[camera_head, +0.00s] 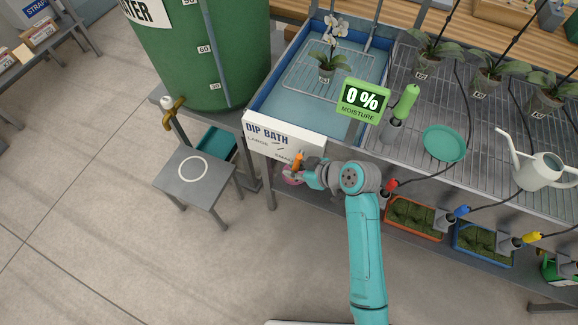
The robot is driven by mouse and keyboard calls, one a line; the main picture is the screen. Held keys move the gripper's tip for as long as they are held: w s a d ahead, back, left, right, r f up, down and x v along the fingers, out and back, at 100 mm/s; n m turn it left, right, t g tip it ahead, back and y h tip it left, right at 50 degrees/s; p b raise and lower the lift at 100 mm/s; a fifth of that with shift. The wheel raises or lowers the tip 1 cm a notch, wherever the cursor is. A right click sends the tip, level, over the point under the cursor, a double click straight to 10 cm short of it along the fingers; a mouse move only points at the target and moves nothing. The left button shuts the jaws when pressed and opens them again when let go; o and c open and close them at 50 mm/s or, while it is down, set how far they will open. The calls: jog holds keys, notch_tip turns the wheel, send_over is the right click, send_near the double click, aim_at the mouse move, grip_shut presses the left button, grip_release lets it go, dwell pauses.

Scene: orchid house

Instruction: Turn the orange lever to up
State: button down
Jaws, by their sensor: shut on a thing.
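The orange lever (298,160) sticks up on the front of the white dip bath panel (257,135), near its right end. Its lower part and pivot are hidden by my gripper. My gripper (295,173) is at the lever, at the end of my teal arm, and is shut on it. The fingertips are small and partly hidden in this view. The panel reads "DIP BATH", with smaller words below it, partly covered near the lever.
The blue dip bath (268,95) holds a rack with a white orchid (327,65). A green moisture display (362,101) stands to the right. A grey stool (193,180) and green tank (205,50) are at left. Free floor lies in front.

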jog(key=shift+s+d+f+g+h, duration=0.15)
jog(key=shift+d+g+h, duration=0.15)
jog(key=shift+d+h, duration=0.35)
jog(key=c, duration=1.1)
grip_release()
jog(key=shift+o, duration=0.2)
jog(key=v, duration=1.2)
jog(key=shift+a, duration=0.15)
